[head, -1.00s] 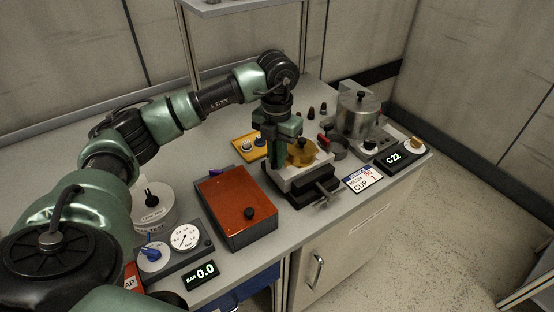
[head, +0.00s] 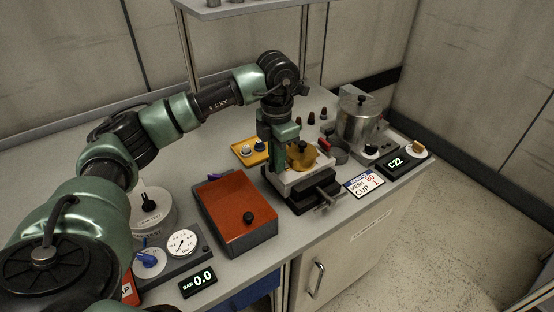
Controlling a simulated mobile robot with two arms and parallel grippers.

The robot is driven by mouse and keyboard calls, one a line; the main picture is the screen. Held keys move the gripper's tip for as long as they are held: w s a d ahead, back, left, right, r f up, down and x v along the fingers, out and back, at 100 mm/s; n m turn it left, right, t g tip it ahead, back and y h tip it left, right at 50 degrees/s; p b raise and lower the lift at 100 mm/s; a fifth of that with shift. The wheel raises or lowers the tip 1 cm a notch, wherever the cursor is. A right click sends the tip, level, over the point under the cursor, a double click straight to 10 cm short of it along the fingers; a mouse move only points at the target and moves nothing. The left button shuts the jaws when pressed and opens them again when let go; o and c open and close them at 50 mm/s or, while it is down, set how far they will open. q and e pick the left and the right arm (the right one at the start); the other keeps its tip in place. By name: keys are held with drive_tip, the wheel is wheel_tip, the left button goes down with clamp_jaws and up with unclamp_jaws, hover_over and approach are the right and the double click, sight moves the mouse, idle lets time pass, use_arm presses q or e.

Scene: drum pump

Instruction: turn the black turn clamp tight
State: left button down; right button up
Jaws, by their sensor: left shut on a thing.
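My left gripper (head: 284,158) points down at the pump fixture, at the left side of the brass-coloured round part (head: 304,160). It is shut on a small part there, which its fingers hide almost wholly; from its place this looks like the black turn clamp. The clamp's angle and tightness cannot be seen. The brass part sits on a pale block (head: 294,183) above a black base (head: 303,201), with a grey cross-bar handle (head: 328,196) in front. My right gripper is not in view.
A red-orange box (head: 233,208) stands left of the fixture. A yellow tray (head: 250,151) lies behind it. A metal pot (head: 358,123) and a C22 display (head: 394,163) stand to the right. A gauge panel (head: 182,243) is at front left.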

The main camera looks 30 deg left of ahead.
use_arm(q)
drive_tip(key=shift+r, duration=0.1)
drive_tip(key=c, duration=1.5)
unclamp_jaws()
wheel_tip(320, 180, up, 8)
drive_tip(key=shift+f+b, duration=0.15)
drive_tip(key=shift+b, duration=0.45)
drive_tip(key=shift+s+f, duration=0.1)
